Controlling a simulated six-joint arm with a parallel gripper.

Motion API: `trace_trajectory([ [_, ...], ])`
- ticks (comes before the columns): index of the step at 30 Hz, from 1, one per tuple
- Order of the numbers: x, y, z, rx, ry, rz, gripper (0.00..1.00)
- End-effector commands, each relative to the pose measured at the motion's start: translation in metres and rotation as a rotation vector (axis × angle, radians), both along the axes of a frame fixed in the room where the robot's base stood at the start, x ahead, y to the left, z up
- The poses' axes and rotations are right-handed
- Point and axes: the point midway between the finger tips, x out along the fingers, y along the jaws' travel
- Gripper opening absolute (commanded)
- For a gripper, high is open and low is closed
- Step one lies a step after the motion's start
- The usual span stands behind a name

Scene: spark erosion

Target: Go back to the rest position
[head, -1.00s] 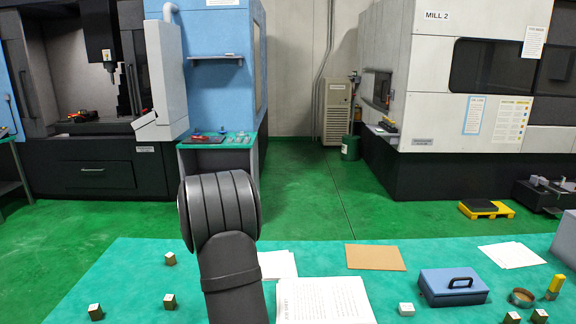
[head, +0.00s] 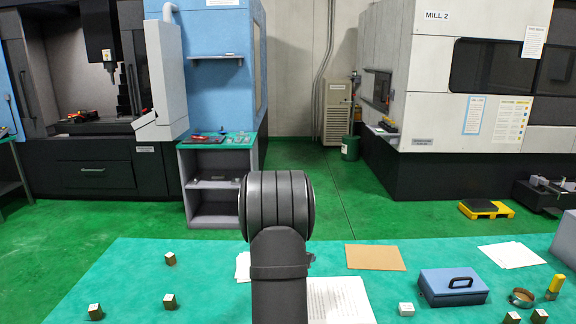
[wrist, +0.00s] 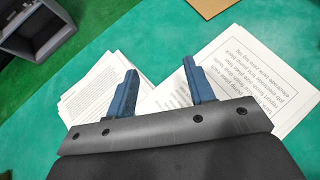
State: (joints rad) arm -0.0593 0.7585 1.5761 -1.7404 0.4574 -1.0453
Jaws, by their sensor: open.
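My gripper (wrist: 160,90) shows in the wrist view with its two blue fingers well apart and nothing between them. It points down over the green table top (wrist: 130,45), with printed sheets beyond and beside the fingers. In the head view my dark arm stands in the middle foreground, and the gripper itself is not visible there. The printed sheets (head: 338,300) lie partly behind my arm on the table.
Small metal cubes (head: 170,259) lie at the table's left, with more near the front right. A blue box with a handle (head: 453,286), a round tin (head: 521,297) and a yellow-topped item (head: 555,286) stand at the right. A brown board (head: 375,257) lies flat.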

Motion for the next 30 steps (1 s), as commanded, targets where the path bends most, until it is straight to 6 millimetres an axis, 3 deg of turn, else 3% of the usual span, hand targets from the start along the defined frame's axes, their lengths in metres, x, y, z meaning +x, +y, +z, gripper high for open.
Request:
trace_trajectory([
  [21,-0.013,-0.145,-0.001,0.000,0.001,-0.206,0.49],
  [30,-0.024,-0.193,-0.001,0.000,0.001,-0.274,0.49],
])
